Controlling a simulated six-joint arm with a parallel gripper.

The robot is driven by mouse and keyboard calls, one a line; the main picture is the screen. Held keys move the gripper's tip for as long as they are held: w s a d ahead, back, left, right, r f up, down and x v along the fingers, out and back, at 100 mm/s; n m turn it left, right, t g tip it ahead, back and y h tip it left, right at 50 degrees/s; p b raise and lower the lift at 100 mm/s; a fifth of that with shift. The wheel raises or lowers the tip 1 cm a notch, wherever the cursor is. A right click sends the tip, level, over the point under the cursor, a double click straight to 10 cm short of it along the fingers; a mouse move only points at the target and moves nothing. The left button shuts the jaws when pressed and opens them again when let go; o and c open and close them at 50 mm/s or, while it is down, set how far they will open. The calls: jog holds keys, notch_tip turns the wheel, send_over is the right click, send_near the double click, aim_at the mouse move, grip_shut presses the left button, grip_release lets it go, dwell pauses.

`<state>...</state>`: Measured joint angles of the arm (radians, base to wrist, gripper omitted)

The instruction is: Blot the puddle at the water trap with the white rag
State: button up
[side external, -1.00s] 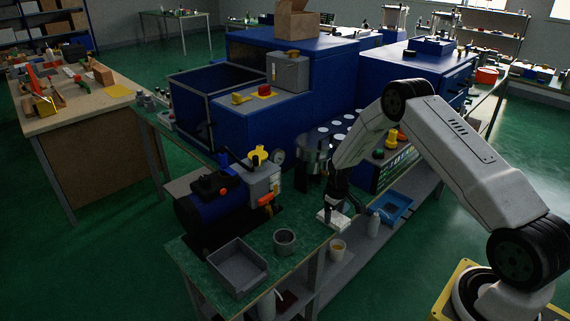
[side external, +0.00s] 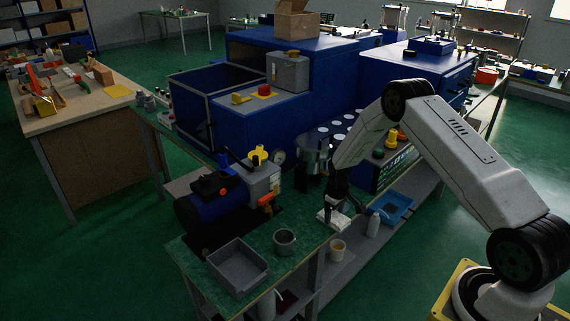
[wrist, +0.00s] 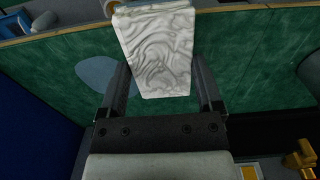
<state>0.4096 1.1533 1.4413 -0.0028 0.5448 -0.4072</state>
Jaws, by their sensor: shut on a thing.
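The white rag (wrist: 157,48) is a pale, creased cloth between the two fingers of my gripper (wrist: 162,72), which is shut on it. In the side view the rag (side external: 332,218) is at the green bench top's near-right edge, below my gripper (side external: 337,198). A bluish-grey puddle (wrist: 98,72) lies on the green top, left of the rag in the wrist view. I cannot tell whether the rag touches the bench or overlaps the puddle. I cannot clearly pick out the water trap.
A blue motor unit (side external: 207,213), a grey tray (side external: 238,267) and a grey cup (side external: 285,241) stand on the bench, left of the rag. A metal pot (side external: 313,154) is behind. The lower shelf holds a white bottle (side external: 374,224), a blue tray (side external: 396,208) and a tub (side external: 338,249).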

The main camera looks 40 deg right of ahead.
jog(key=a, duration=0.3)
jog(key=shift+d, duration=2.35)
jog(key=shift+a, duration=2.3)
jog(key=shift+a+r, duration=0.15)
jog(key=shift+r, duration=0.05)
notch_tip(320, 180, up, 8)
jog(key=shift+f, duration=0.15)
